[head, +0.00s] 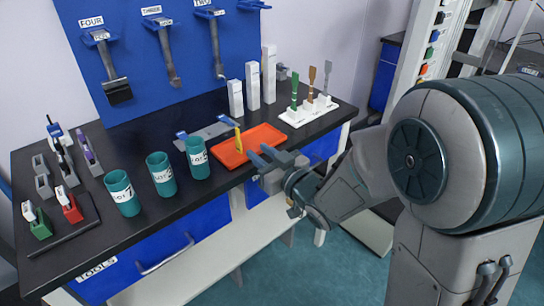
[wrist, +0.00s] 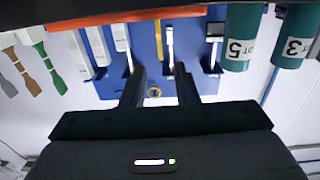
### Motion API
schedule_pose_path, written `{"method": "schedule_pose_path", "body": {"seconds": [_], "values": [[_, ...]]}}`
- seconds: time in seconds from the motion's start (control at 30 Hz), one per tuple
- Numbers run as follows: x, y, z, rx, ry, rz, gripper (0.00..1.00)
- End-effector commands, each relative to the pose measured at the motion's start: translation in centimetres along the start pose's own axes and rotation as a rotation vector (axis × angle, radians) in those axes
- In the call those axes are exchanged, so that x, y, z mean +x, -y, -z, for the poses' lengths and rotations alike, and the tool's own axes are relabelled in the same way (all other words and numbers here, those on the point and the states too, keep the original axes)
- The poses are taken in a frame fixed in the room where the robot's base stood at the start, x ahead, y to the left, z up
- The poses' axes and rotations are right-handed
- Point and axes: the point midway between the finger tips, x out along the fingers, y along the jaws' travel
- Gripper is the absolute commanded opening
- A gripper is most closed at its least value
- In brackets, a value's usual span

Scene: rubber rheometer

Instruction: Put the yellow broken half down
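The yellow broken half (head: 238,140) stands upright at the left part of the orange tray (head: 262,137) in the head view. Its lower end appears to touch the tray. My gripper (head: 261,157) is at the tray's front edge, to the right of the yellow half, with its fingers pointing towards it. In the wrist view my gripper's fingers (wrist: 160,72) are spread apart with a clear gap. A thin yellow strip, the yellow half (wrist: 158,40), shows beyond the gap, apart from both fingers. The tray's edge (wrist: 120,18) runs along the top there.
Several teal cups (head: 161,174) stand left of the tray. A flat grey fixture (head: 205,134) lies behind it. White blocks (head: 253,86) and a white rack (head: 309,110) with green and brown specimens stand behind and to the right. The black bench (head: 75,240) has bare room in front.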

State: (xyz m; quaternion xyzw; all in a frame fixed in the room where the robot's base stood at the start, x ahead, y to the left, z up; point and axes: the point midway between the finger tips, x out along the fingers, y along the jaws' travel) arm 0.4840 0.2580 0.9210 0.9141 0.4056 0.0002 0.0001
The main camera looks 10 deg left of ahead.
Motion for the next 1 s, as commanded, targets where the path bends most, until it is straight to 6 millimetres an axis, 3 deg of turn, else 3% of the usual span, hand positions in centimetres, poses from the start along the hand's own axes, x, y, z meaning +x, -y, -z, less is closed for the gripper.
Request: {"method": "schedule_pose_path", "body": {"seconds": [0.27,0.47,0.6,0.73,0.87,1.0], "values": [[-0.4,-0.6,-0.1,-0.004,0.019,-0.022,0.27],[-2.6,-5.1,-0.9,-0.015,0.185,-0.196,0.27],[-6.3,-8.9,-2.1,0.009,0.371,-0.361,0.27],[-10.7,-11.2,-3.1,0.062,0.546,-0.493,0.27],[-15.5,-12.0,-4.1,0.142,0.722,-0.597,0.27],[-20.9,-11.2,-4.8,0.255,0.907,-0.674,0.27]]}}
